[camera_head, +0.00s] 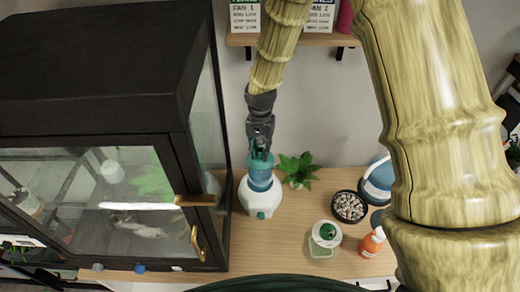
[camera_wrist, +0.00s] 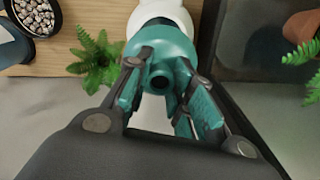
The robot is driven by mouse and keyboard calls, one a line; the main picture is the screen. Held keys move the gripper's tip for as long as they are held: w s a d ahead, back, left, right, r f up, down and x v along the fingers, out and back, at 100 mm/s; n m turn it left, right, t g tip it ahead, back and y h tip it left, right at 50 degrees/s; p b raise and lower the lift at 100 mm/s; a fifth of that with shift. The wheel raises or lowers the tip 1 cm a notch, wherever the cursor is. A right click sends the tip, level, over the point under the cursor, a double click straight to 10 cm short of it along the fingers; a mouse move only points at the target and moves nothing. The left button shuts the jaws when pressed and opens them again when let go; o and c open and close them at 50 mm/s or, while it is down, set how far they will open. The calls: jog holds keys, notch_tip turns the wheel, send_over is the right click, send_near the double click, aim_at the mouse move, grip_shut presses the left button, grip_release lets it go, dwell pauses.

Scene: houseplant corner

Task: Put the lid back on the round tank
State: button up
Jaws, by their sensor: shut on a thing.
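The round tank (camera_head: 247,200) is white and rounded, with a small teal knob low on its front. It stands upright on the wooden top, just right of the glass case. A teal cylindrical lid (camera_head: 261,182) is at its top; the lid also shows in the wrist view (camera_wrist: 165,45), with the white tank (camera_wrist: 172,10) behind it. My gripper (camera_head: 260,156) is above the tank, pointing down, its fingers shut around the lid's upper part. The fingers (camera_wrist: 165,100) show on both sides of the lid. The seam between lid and tank is partly hidden, so I cannot tell whether the lid is fully seated.
The dark-framed glass case (camera_head: 182,150) stands close on the left. A green plant (camera_head: 298,170), a black bowl of pebbles (camera_head: 349,207), a small green-topped container (camera_head: 325,236), an orange bottle (camera_head: 370,244) and a blue-and-white container (camera_head: 378,180) stand right. A shelf (camera_head: 300,40) hangs behind.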

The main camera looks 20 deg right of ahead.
dwell(0.3)
jog(key=o, duration=1.5)
jog(key=shift+r+p, duration=0.3)
jog(key=shift+r, duration=3.2)
jog(key=shift+c, duration=0.4)
grip_shut()
jog(key=shift+f+b, duration=1.25)
jog(key=shift+f, duration=1.5)
